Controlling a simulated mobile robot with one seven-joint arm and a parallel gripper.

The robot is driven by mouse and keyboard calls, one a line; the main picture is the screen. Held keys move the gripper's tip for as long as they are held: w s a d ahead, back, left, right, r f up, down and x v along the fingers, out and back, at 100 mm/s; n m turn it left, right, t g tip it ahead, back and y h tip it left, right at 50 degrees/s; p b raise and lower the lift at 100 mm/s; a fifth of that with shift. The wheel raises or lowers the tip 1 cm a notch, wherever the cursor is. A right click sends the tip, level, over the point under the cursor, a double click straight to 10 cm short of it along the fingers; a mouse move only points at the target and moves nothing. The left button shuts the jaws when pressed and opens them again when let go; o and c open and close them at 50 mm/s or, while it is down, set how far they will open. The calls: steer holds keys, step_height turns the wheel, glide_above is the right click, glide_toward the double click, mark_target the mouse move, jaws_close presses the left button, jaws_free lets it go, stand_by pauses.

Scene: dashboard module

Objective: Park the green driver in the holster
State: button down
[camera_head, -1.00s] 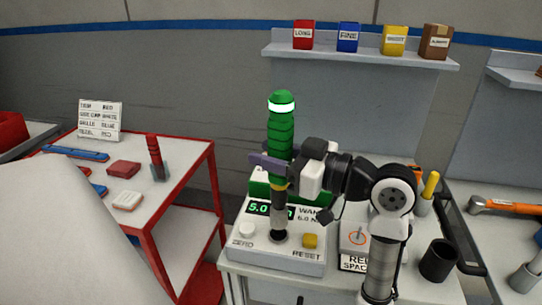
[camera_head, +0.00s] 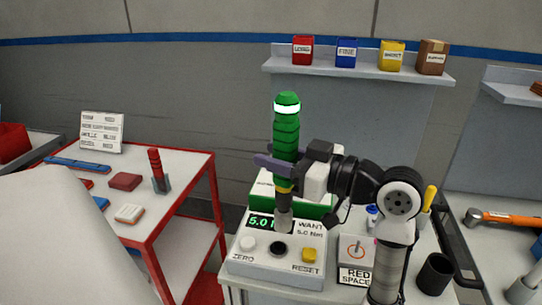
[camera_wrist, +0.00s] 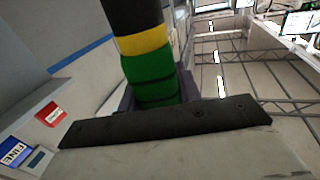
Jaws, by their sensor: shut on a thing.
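The green driver (camera_head: 286,135) stands nearly upright, with a white glowing ring near its top, a yellow band and a grey shaft. My gripper (camera_head: 276,164) is shut on its handle. The driver's lower end is just above the dark round socket (camera_head: 278,248) of the white torque tester, apart from it. In the wrist view the driver (camera_wrist: 150,75) shows its green part, yellow band and black section between the fingers. I cannot pick out an empty holster; a red driver (camera_head: 155,164) stands in a small grey holder (camera_head: 161,185) on the left cart.
The tester (camera_head: 240,265) has a white ZERO knob and yellow RESET button; its display is partly hidden. A green-fronted box (camera_head: 315,213) stands behind it. Small boxes line the shelf (camera_head: 350,74) above.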

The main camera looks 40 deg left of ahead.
steer(key=w+d+m+t+h+p, duration=0.1)
steer(key=w+d+m+t, duration=0.3)
steer(key=d, duration=0.5)
steer(key=w+d+r+m+t+h+p, duration=0.1)
steer(key=w+d+m+t+h, duration=0.1)
steer(key=w+d+m+t, duration=0.2)
steer(key=w+d+m+t+h+p, duration=0.1)
steer(key=w+d+m+t, duration=0.2)
steer(key=w+d+t, duration=0.6)
steer(key=w+d, duration=0.2)
steer(key=d, duration=0.4)
steer(key=shift+w+d+r+m, duration=0.15)
steer(key=shift+w+d+m, duration=0.15)
steer(key=shift+m, duration=0.1)
step_height(320, 180, down, 12)
steer(key=b, duration=1)
steer(key=shift+a+f+b, duration=0.1)
steer(key=shift+f+b, duration=0.4)
steer(key=shift+b, duration=0.15)
steer(key=c, duration=0.9)
jaws_free()
